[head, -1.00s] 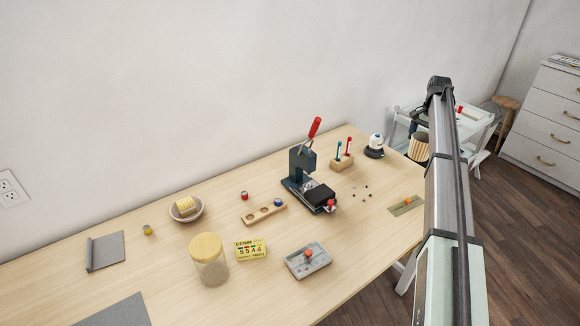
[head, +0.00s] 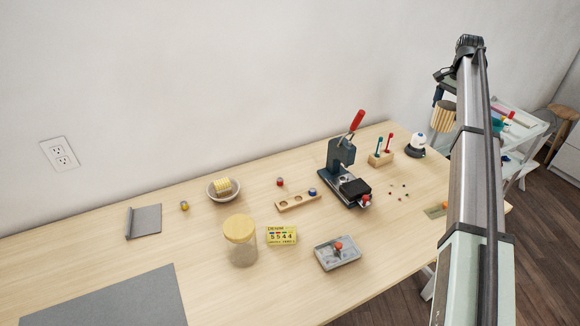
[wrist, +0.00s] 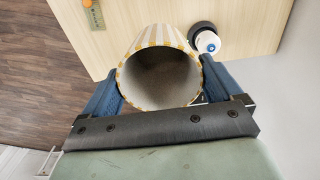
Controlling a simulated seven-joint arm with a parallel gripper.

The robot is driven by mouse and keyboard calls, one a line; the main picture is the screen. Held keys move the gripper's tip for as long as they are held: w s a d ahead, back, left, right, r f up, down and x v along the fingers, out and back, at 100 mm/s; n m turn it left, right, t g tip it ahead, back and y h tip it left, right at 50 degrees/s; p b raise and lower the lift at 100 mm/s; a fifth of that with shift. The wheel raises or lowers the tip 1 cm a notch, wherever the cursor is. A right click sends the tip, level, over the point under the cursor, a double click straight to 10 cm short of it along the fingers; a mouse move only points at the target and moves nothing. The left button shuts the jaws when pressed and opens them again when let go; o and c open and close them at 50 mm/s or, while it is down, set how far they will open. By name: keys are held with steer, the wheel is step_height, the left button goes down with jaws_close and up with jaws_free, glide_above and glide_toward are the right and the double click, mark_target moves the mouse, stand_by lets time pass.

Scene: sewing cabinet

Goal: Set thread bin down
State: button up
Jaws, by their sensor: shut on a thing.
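The thread bin is a round tub with yellow and white stripes. In the head view the thread bin (head: 443,116) hangs at the end of my arm, above the right end of the table. In the wrist view the thread bin (wrist: 160,78) is between my two blue fingers, its open mouth toward the camera and its inside empty. My gripper (wrist: 165,85) is shut on it. In the head view my gripper (head: 440,95) is partly hidden behind my arm. The table (head: 330,280) shows beneath the bin in the wrist view.
A white and dark round item (head: 416,145) stands at the table's right end, near the bin. Beside it are a wooden block with drivers (head: 382,157), a press (head: 346,175) and a green strip (head: 436,211). A white cart (head: 520,135) stands beyond.

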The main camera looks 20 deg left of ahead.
steer(key=s+a, duration=0.4)
steer(key=a, duration=1.3)
steer(key=s+a, duration=0.4)
steer(key=a, duration=1.4)
steer(key=s+a, duration=0.4)
steer(key=a, duration=1.3)
steer(key=shift+s+f, duration=0.1)
steer(key=shift+f, duration=10.45)
steer(key=shift+f, duration=0.1)
steer(key=o, duration=0.7)
step_height(320, 180, up, 12)
steer(key=shift+r, duration=0.15)
